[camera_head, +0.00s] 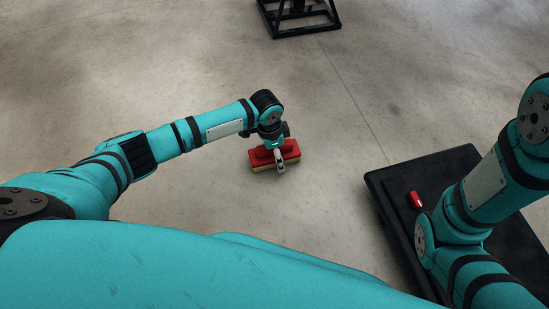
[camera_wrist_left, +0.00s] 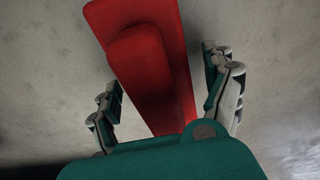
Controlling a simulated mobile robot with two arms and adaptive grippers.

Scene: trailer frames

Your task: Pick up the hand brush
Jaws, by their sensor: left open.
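The hand brush (camera_head: 291,150) has a red body with a raised red grip and a tan bristle edge below. It lies on the concrete floor in the head view, under the end of my left arm. My left gripper (camera_head: 281,163) is over it, pointing down. In the left wrist view the red brush (camera_wrist_left: 160,60) runs from the top edge down between the two open fingers of my left gripper (camera_wrist_left: 165,102). Gaps show between the fingers and the brush. Its near end is hidden behind the gripper body. My right arm shows at the right, but its gripper is not visible.
A black platform (camera_head: 400,180) stands at the right with a small red object (camera_head: 415,200) on it. A black frame stand (camera_head: 305,22) is at the top. The floor around the brush is clear.

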